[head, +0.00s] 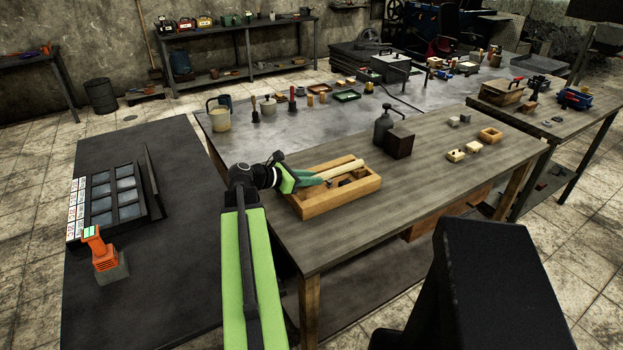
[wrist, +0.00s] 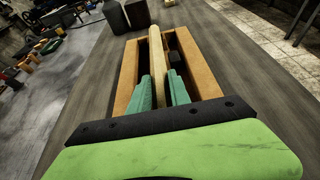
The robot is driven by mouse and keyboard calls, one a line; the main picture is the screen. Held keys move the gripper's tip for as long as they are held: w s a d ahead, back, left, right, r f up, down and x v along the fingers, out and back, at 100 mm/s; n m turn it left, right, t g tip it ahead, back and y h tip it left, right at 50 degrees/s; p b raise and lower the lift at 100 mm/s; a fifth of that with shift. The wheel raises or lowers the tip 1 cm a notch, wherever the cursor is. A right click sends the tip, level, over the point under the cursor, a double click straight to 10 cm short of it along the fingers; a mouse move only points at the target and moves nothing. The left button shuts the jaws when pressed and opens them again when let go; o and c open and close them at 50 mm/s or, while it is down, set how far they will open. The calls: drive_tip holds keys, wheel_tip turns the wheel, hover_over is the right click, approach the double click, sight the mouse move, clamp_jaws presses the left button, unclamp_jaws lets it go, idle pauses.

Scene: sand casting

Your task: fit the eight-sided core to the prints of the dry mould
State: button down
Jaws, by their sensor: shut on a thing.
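My gripper (head: 309,181) is over the near left part of a wooden tray (head: 322,207) on the long grey workbench. Its green fingers, also in the wrist view (wrist: 162,93), are shut on a long pale bar (wrist: 156,55). The bar points away from me along the tray; it also shows in the head view (head: 344,168). It may be the core, but I cannot count its sides. The tray (wrist: 127,80) has dark pieces inside, partly hidden by the bar and fingers. I cannot tell which thing is the dry mould.
The bench's near right part is bare. A dark table with an orange tool (head: 97,246) stands left.

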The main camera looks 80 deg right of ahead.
drive_tip(key=shift+f+b, duration=0.5)
drive_tip(key=shift+f, duration=0.05)
drive_tip(key=c, duration=1.1)
unclamp_jaws()
drive_tip(key=p+v, duration=0.6)
drive_tip(key=v, duration=1.1)
drive_tip(key=shift+w+a+r+p, duration=0.1)
drive_tip(key=shift+w+a+p, duration=0.1)
drive_tip(key=shift+p, duration=0.15)
drive_tip(key=shift+d, duration=0.1)
